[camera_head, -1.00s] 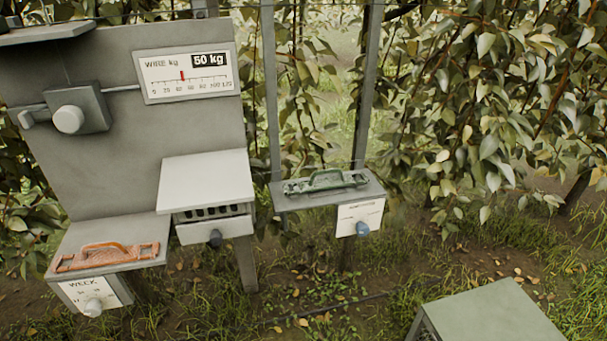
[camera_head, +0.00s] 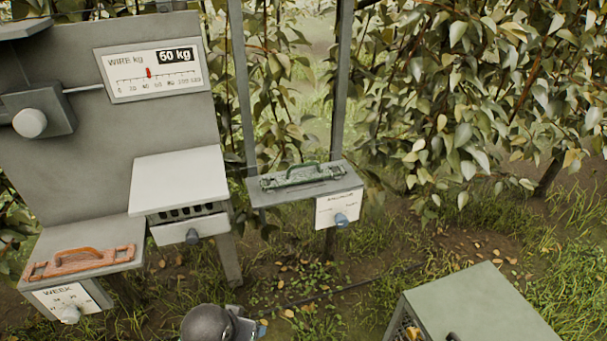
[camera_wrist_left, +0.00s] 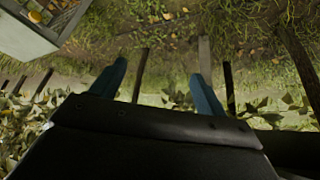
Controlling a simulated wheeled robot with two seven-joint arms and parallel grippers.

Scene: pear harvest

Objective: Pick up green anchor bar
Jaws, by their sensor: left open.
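A label and a blue knob are on the shelf's front. The bar is not in that view. My right gripper is not in view.
An orange bar (camera_head: 80,261) lies on the left shelf. A green-grey box (camera_head: 480,310) stands front right. Metal posts (camera_head: 341,75) and foliage rise behind the shelf.

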